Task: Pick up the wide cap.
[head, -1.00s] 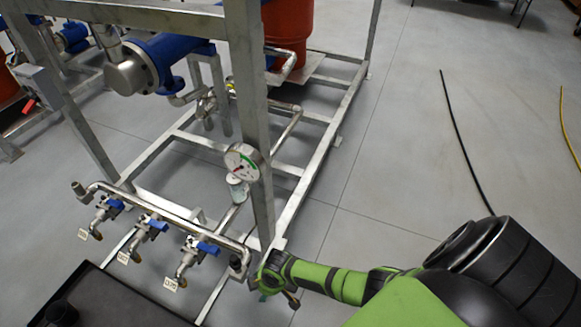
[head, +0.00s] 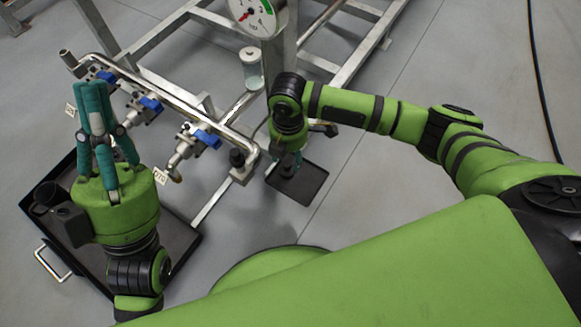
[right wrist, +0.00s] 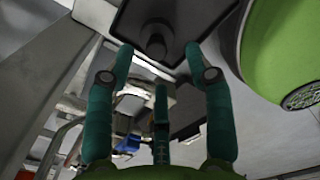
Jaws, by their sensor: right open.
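A dark, round, stepped piece, which looks like the wide cap (right wrist: 155,40), stands on a small black tray (right wrist: 205,12) at the top of the right wrist view. In the head view the small tray (head: 308,184) lies on the floor right of the pipes, and the piece is mostly hidden by my right gripper (head: 290,160). My right gripper (right wrist: 158,60) points down at the tray, its teal fingers spread and empty, with the piece in view between their tips. My left gripper (head: 95,88) is raised over the large tray at left, with nothing visible in it.
A steel skid frame with a pipe manifold (head: 150,85), several blue-handled valves and a pressure gauge (head: 258,12) stands just beyond the grippers. A large black tray (head: 180,240) with a dark cylinder (head: 45,195) lies at left. Floor right of the small tray is clear.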

